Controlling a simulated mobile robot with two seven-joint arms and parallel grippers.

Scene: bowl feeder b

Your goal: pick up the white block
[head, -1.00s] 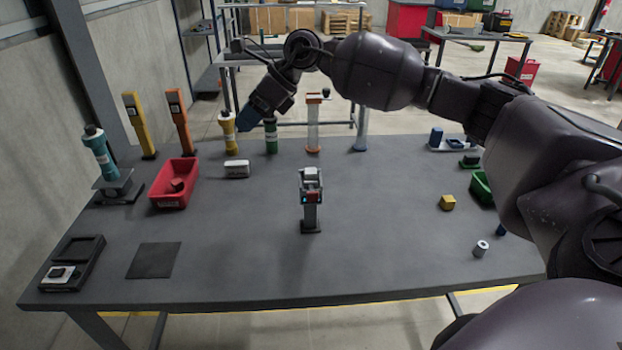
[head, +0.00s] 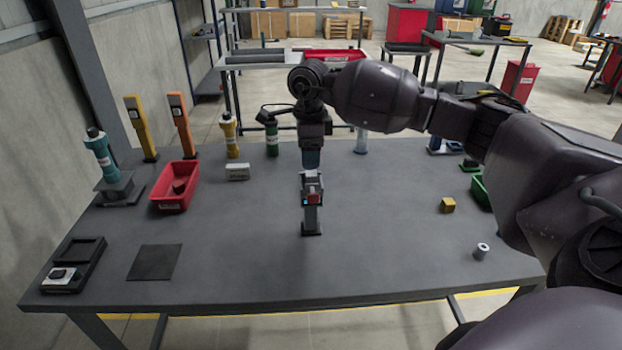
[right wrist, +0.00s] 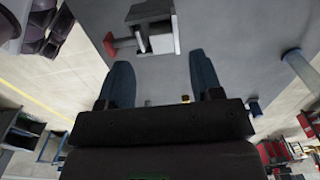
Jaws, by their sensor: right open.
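A post-like stand (head: 312,215) stands mid-table, with a pale grey-white blocky part (head: 312,180) and a red part (head: 313,198) at its top. In the right wrist view the pale top (right wrist: 160,42) lies just beyond the fingertips. My right gripper (head: 312,160) points down just above and behind this top. Its two blue fingers (right wrist: 163,75) are apart with nothing between them. Another white block with dark marks (head: 237,172) lies on the table right of the red bin. I cannot tell which pale piece is the task's white block. My left gripper is not in view.
A red bin (head: 165,201) with a dark red block in it, a yellow block (head: 447,205) and a small grey cylinder (head: 480,251) are on the table. Several upright bottles and posts line the back left. The front middle of the table (head: 240,270) is clear.

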